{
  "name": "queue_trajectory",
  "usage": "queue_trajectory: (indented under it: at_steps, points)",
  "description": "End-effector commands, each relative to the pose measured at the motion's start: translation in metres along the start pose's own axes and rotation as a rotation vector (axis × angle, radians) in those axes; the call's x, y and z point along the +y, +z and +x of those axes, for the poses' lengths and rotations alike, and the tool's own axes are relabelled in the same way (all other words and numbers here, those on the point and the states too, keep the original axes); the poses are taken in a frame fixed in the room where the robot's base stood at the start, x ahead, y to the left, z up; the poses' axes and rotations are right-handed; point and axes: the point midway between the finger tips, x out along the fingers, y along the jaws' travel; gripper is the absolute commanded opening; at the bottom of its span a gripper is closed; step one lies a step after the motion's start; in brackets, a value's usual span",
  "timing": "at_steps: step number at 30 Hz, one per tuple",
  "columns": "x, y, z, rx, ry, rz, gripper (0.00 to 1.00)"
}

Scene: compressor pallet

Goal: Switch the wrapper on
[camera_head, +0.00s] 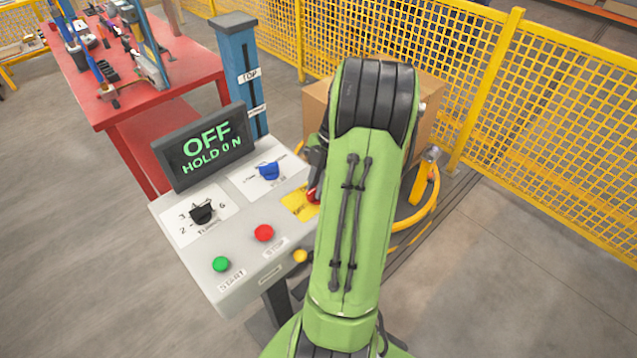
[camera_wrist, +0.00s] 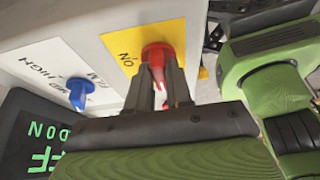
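The wrapper's control panel (camera_head: 240,283) has a dark display (camera_head: 205,146) reading OFF and HOLD 0 N. A red rotary switch (camera_wrist: 156,52) sits on a yellow plate (camera_wrist: 157,35) marked ON. In the head view the red switch (camera_head: 313,195) is at the panel's right edge, mostly hidden by my arm. My gripper (camera_wrist: 159,75) reaches the switch in the wrist view. Its two fingers lie on either side of the switch's handle, close against it, with little gap. The finger contact is partly hidden. My gripper is mostly hidden behind my arm in the head view.
The panel also has a blue knob (camera_head: 269,171), a black knob (camera_head: 202,211), a red stop button (camera_head: 264,233) and a green start button (camera_head: 221,264). A blue post (camera_head: 238,60) rises behind it. A cardboard box (camera_head: 316,105), yellow fence (camera_head: 480,90) and red workbench (camera_head: 130,90) stand around.

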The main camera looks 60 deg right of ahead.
Motion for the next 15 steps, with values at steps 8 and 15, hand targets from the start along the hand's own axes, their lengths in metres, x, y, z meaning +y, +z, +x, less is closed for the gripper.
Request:
queue_trajectory:
  at_steps: [8, 15]
  points:
    - [-0.0001, 0.0000, 0.0005, 0.001, -0.001, 0.000, 0.00]
    - [-0.0006, 0.0001, 0.0011, 0.003, 0.007, 0.020, 0.00]
